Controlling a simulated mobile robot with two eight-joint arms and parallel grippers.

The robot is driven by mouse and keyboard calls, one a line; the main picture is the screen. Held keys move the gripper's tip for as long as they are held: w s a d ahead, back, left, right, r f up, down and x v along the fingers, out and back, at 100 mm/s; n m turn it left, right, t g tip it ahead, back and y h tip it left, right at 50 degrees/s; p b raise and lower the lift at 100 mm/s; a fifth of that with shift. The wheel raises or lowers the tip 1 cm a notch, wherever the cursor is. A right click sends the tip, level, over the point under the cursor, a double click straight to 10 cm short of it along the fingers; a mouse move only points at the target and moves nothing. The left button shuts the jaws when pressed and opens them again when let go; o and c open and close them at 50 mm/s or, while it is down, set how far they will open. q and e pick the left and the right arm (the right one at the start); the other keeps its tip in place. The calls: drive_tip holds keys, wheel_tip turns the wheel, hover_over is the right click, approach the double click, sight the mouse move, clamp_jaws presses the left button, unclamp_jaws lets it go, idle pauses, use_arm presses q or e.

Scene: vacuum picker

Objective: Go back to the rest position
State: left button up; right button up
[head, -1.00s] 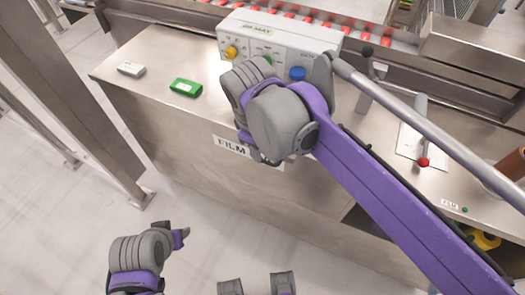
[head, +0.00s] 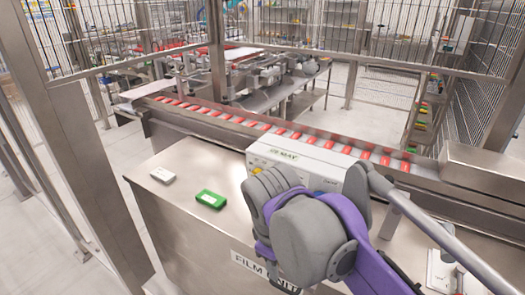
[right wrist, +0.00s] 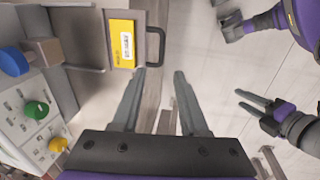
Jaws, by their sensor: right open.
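My right gripper (right wrist: 160,73) is open, with its two fingers apart and nothing between them in the right wrist view. In the head view my right wrist and forearm cover the front of the steel cabinet (head: 180,235), and the fingers are mostly hidden. My left gripper (right wrist: 256,103) shows at the right of the right wrist view, its fingers apart and empty above the floor. It is outside the head view. The white control box (head: 300,160) stands on the cabinet behind my right wrist.
A green box (head: 211,199) and a small pale box (head: 162,175) lie on the cabinet top. A conveyor with red items (head: 290,135) runs behind, with a wire fence (head: 150,30) beyond. A yellow label (right wrist: 121,43) sits near a dark handle (right wrist: 155,46). Floor is clear at left.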

drive_tip(key=s+d+f+m+t+y+p, duration=0.1)
drive_tip(key=s+d+f+m+t+p, duration=0.2)
drive_tip(key=s+d+f+m, duration=0.7)
wheel_tip(320, 180, down, 3)
drive_tip(key=d+p, duration=0.2)
drive_tip(key=shift+d+m+t+p, duration=0.2)
drive_tip(key=shift+m+t+p, duration=0.2)
drive_tip(key=shift+w+r, duration=0.1)
idle(1.1)
